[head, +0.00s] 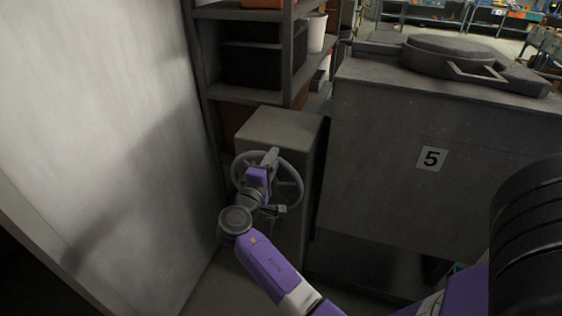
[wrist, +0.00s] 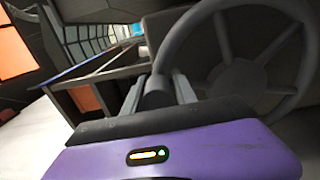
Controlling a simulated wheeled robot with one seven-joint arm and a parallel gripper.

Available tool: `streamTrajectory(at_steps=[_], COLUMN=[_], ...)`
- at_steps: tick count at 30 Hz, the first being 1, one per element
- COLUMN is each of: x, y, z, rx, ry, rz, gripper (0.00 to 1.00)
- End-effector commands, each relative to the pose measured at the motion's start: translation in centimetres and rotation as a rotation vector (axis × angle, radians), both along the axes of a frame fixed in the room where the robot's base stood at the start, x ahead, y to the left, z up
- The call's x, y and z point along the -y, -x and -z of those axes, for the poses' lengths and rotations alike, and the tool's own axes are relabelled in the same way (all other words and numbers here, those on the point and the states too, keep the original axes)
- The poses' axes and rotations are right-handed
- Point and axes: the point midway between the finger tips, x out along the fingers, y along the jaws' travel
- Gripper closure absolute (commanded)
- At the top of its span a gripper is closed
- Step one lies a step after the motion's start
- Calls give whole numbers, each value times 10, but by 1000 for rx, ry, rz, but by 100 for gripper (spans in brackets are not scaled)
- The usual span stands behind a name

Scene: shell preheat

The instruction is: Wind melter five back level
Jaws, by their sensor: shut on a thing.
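Melter five (head: 385,190) is a large grey box with a white "5" plate (head: 431,159) on its front and a round lid (head: 452,52) on top. I cannot tell from this view whether it is level. A spoked grey handwheel (head: 296,190) stands on the front of a grey pedestal (head: 285,126) just left of the melter. My gripper (head: 270,157) is at the upper part of the wheel, shut on its rim. In the wrist view the rim of the handwheel (wrist: 188,38) runs down between my two fingers (wrist: 165,88), and the grip is partly hidden behind the purple hand.
A pale wall panel (head: 95,130) stands close on the left. Shelves (head: 268,95) with dark bins and a white bucket (head: 317,33) are behind the pedestal. A dark gap lies under the melter. Workbenches are far off at the top right.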

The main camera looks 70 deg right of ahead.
Motion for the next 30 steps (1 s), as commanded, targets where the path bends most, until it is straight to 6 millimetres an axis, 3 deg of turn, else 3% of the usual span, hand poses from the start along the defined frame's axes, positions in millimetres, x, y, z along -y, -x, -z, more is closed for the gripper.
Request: streamTrajectory(at_steps=[1, 12, 30], x=[5, 3, 3], y=[0, -21, -27], z=[-12, -14, -15], rx=[-30, -208, -246], ry=[16, 30, 35], rz=[16, 15, 12], gripper=[100, 100, 100])
